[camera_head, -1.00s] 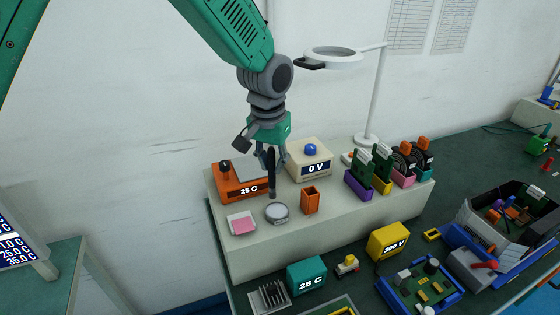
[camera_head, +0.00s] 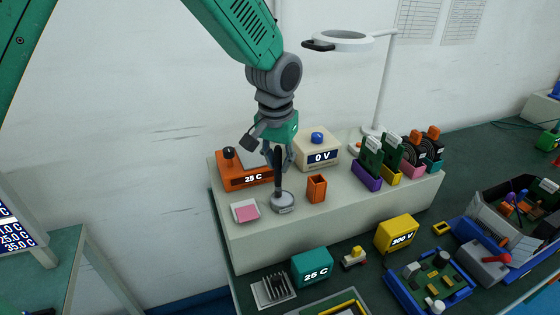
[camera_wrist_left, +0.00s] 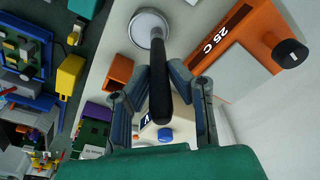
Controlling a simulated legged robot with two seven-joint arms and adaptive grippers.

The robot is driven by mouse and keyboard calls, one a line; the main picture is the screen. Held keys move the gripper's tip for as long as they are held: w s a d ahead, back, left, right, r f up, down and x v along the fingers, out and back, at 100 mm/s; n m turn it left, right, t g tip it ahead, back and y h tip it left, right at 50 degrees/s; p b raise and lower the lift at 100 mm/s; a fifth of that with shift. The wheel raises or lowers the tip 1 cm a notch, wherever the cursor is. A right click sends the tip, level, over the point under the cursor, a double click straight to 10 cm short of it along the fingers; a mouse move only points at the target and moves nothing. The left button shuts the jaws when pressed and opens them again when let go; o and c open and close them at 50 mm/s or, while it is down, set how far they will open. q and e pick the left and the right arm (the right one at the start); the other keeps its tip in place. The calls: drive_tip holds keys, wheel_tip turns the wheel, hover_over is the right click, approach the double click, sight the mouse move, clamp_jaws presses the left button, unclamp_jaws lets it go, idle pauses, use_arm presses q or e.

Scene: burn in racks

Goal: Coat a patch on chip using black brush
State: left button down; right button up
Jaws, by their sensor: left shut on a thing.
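My left gripper (camera_head: 279,160) points down over the raised beige bench and is shut on the black brush (camera_head: 278,176). In the left wrist view the brush (camera_wrist_left: 158,85) runs between the fingers, and its tip overlaps the round grey dish (camera_wrist_left: 147,24). In the head view the brush's lower end is at the dish (camera_head: 284,207); whether it touches the inside I cannot tell. Which item is the chip is not clear. A pink-topped pad (camera_head: 247,212) lies left of the dish. My right gripper is not in view.
An orange 25 C hot plate (camera_head: 236,178) stands behind left, a 0 V box (camera_head: 317,153) behind right. An orange cup (camera_head: 316,188) stands right of the dish. Coloured card holders (camera_head: 367,176) and a magnifier lamp (camera_head: 343,41) are further right. A teal box (camera_head: 312,267) stands below.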

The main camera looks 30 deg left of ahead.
use_arm(q)
drive_tip(key=shift+d+f, duration=0.25)
drive_tip(key=shift+d, duration=0.35)
drive_tip(key=shift+a+f, duration=0.1)
drive_tip(key=shift+a, duration=0.3)
drive_tip(key=shift+d, duration=0.15)
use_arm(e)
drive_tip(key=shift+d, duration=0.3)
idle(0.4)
use_arm(q)
drive_tip(key=shift+d, duration=0.1)
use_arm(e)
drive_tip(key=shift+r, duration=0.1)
use_arm(q)
drive_tip(key=shift+d, duration=0.3)
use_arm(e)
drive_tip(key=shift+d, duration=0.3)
